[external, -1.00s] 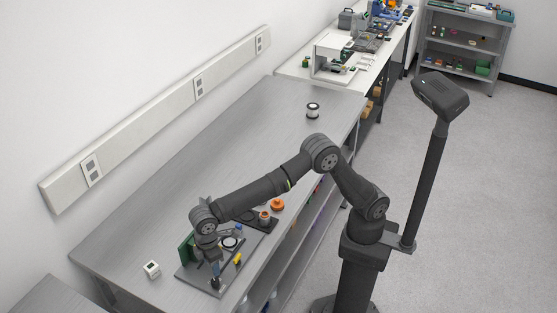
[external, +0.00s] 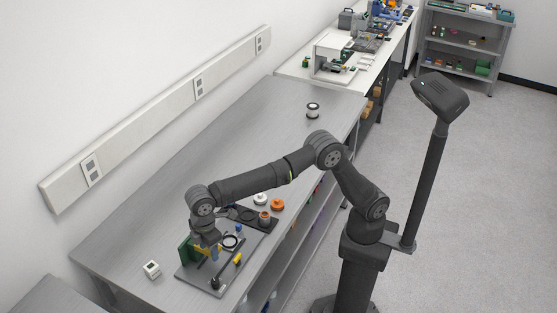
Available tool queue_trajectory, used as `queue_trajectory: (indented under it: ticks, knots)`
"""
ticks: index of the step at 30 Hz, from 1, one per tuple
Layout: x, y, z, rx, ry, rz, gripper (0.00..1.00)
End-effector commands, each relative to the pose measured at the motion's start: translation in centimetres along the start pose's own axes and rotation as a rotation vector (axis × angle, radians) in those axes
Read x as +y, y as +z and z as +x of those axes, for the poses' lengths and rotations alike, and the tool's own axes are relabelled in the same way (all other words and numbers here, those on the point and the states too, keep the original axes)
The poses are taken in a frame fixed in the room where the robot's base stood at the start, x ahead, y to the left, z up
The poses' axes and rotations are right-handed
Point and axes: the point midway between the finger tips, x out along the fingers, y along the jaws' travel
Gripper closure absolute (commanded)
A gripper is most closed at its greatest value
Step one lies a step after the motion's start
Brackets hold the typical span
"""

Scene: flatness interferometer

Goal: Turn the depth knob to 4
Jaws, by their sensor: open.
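The interferometer's dark base plate (external: 192,276) lies near the front left end of the steel bench. It carries a green upright panel (external: 185,250), a dark ring (external: 230,242), a yellow part (external: 238,258) and a small blue-topped part (external: 239,229). A small black knob-like part (external: 215,283) stands at the plate's near corner; I cannot tell whether it is the depth knob, and no scale is readable. My gripper (external: 209,259) is open above the plate, beside the green panel and apart from the black part. Its fingertips are small and partly hidden.
A white cube-like block (external: 152,269) sits left of the plate. Orange (external: 277,205) and white (external: 260,199) round parts and a copper-coloured cylinder (external: 265,219) are to the right. A white-and-black cylinder (external: 313,110) stands far back. The middle of the bench (external: 230,150) is clear.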

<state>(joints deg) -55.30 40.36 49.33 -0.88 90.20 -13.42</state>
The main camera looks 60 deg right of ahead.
Motion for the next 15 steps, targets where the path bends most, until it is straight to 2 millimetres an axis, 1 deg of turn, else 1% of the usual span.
queue_trajectory:
  ticks: [6, 9, 12, 15]
  knots:
    - [0.2, 0.09, 0.04, 0.002, -0.009, -0.318, 0.51]
    - [0.26, 0.11, 0.05, 0.004, -0.012, -0.426, 0.51]
    - [0.28, 0.12, 0.12, 0.005, -0.014, -0.487, 0.51]
    - [0.29, 0.12, 0.64, 0.004, -0.015, -0.505, 0.51]
